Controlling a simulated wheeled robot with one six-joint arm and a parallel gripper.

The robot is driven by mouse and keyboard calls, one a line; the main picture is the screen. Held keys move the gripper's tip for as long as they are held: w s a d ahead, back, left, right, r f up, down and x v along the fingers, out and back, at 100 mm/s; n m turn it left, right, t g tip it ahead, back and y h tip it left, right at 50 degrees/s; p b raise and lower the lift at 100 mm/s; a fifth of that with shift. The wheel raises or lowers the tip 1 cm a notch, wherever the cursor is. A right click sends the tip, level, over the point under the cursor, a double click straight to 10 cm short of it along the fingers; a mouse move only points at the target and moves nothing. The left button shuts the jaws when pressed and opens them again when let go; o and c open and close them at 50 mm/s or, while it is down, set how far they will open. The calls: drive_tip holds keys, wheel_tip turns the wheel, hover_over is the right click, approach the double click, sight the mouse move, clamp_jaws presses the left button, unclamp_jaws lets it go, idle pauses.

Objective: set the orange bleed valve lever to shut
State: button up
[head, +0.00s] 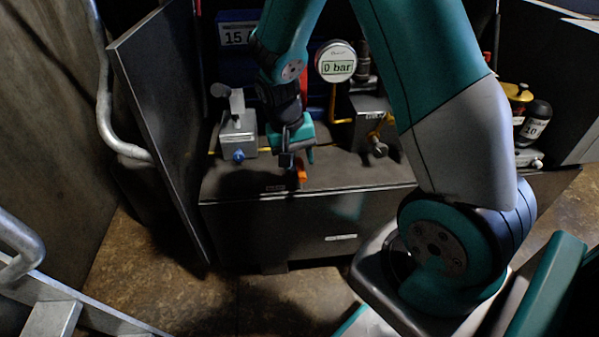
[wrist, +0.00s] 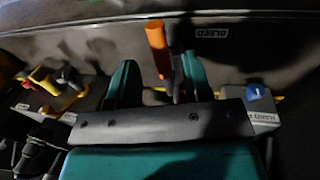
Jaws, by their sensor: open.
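The orange bleed valve lever (head: 301,174) shows at the front edge of the dark bench in the head view, just below my gripper (head: 296,153). In the wrist view the lever (wrist: 157,47) points up the picture, its dark stem running down between the fingers. My gripper (wrist: 158,64) is open there, one finger on each side of the lever. The right finger appears close to the stem; I cannot tell whether it touches. A bleed label (wrist: 212,32) is beside the lever. The lever's pivot is mostly hidden by my gripper.
A grey block with a blue knob (head: 238,155) stands left of my gripper. A round gauge (head: 337,62) reading 0 bar is behind. Another valve block (head: 370,118) with yellow pipe is to the right. An open dark door panel (head: 158,120) borders the left side.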

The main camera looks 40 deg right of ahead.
sight(299, 168)
drive_tip(key=shift+s+d+f+b, duration=0.1)
drive_tip(key=shift+d+f+b, duration=0.1)
drive_tip(key=shift+f, duration=0.55)
drive_tip(key=shift+s+d+f+b, duration=0.1)
drive_tip(key=shift+f+b, duration=0.05)
drive_tip(key=shift+f, duration=0.55)
drive_tip(key=shift+c, duration=0.3)
clamp_jaws()
